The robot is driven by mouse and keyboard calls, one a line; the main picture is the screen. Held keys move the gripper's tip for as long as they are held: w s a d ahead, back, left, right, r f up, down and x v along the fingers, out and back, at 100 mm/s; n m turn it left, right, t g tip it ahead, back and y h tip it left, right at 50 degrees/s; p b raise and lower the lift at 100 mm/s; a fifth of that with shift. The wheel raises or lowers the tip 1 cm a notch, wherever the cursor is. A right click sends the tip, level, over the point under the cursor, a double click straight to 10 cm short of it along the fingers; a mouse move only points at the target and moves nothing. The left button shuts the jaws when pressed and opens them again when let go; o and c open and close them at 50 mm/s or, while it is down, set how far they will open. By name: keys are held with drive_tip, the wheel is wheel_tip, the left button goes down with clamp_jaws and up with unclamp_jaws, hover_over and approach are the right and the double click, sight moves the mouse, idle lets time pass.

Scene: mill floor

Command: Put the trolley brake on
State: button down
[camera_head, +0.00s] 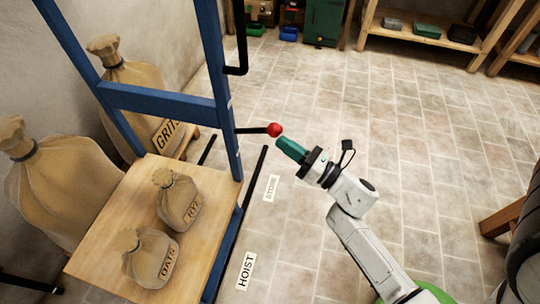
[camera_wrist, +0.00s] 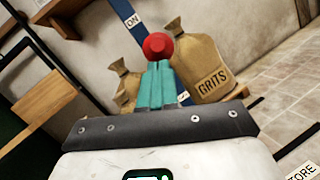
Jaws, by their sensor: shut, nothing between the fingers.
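The trolley has a blue frame (camera_head: 160,104) and a wooden deck (camera_head: 115,215). Its brake lever is a black rod (camera_head: 250,131) with a red ball knob (camera_head: 274,130), sticking out sideways from the near-right post. My gripper (camera_head: 282,142) has teal fingers, shut and empty, with the tips just right of and below the knob in the head view. In the wrist view the knob (camera_wrist: 158,46) shows straight beyond the shut fingers (camera_wrist: 157,68); I cannot tell whether they touch. An ON label (camera_wrist: 133,20) is on the blue post; a lower label (camera_wrist: 183,97) is partly hidden.
Sacks marked RYE (camera_head: 178,198) and OATS (camera_head: 150,257) stand on the deck. A GRITS sack (camera_head: 135,95) and another large sack (camera_head: 60,185) stand behind. Floor labels HOIST (camera_head: 246,270) and STORE (camera_head: 271,188) lie beside the trolley.

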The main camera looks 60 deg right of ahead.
sight(276, 132)
wheel_tip(276, 132, up, 2)
drive_tip(key=shift+w+a+g+p, duration=0.1)
drive_tip(key=shift+w+g+p, duration=0.05)
drive_tip(key=shift+g+p, duration=0.45)
drive_tip(key=shift+w+r+p, duration=0.15)
drive_tip(key=shift+r+p, duration=0.35)
drive_tip(key=shift+p, duration=0.05)
drive_tip(key=shift+r, duration=0.1)
